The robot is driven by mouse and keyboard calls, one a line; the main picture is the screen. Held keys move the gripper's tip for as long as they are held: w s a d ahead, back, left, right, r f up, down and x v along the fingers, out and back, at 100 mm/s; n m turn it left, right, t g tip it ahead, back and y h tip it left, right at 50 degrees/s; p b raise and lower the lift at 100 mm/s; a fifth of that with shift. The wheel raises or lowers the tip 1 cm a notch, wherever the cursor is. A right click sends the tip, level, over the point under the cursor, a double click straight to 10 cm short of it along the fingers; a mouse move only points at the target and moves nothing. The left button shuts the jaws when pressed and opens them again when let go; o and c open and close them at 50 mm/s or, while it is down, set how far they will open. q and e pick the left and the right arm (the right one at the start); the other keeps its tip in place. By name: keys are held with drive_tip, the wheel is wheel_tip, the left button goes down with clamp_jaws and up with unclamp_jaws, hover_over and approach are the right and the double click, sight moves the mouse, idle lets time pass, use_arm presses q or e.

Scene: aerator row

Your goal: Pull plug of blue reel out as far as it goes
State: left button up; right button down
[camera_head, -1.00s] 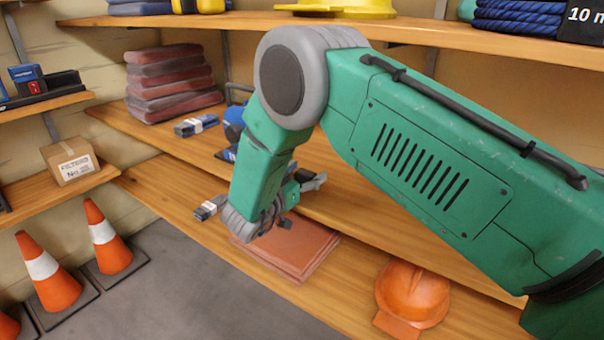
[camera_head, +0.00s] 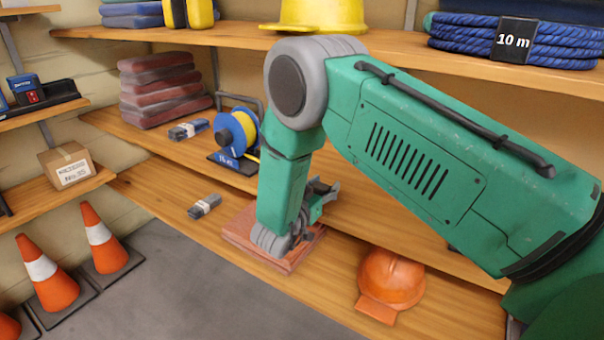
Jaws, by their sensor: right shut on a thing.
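The blue reel (camera_head: 222,140) with yellow cable wound on it stands on the middle shelf, just left of my right forearm. A bit of yellow cable leaves it low on the right and passes behind my forearm. My right gripper (camera_head: 326,192) is right of and nearer than the reel, beyond my wrist and partly hidden by it. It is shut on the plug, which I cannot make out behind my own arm. My left gripper is out of view.
Folded red cloths (camera_head: 162,92) and a small dark packet (camera_head: 188,130) lie left of the reel. Below are another packet (camera_head: 204,206), a reddish-brown stack (camera_head: 262,255) and an orange helmet (camera_head: 390,280). Traffic cones (camera_head: 55,285) stand on the floor at left.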

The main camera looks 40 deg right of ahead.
sight(360, 205)
drive_tip(key=s+d+p, duration=0.1)
drive_tip(key=s, duration=0.1)
drive_tip(key=s+d+p, duration=0.1)
drive_tip(key=s+d, duration=0.1)
drive_tip(key=s, duration=0.1)
drive_tip(key=s+d+p, duration=0.1)
drive_tip(key=s+d, duration=0.1)
drive_tip(key=shift+s+f, duration=0.2)
drive_tip(key=shift+f, duration=0.05)
drive_tip(key=shift+s+a, duration=0.1)
drive_tip(key=shift+s, duration=0.2)
drive_tip(key=shift+a+r, duration=0.15)
drive_tip(key=shift+a, duration=0.2)
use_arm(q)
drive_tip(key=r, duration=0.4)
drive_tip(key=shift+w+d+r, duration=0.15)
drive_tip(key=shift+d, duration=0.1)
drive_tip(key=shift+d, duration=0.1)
use_arm(e)
drive_tip(key=shift+d, duration=0.15)
drive_tip(key=c, duration=0.8)
unclamp_jaws()
drive_tip(key=shift+s+d, duration=0.1)
drive_tip(key=shift+c, duration=0.2)
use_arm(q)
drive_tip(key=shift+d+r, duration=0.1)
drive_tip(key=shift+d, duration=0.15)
use_arm(e)
drive_tip(key=shift+d, duration=0.15)
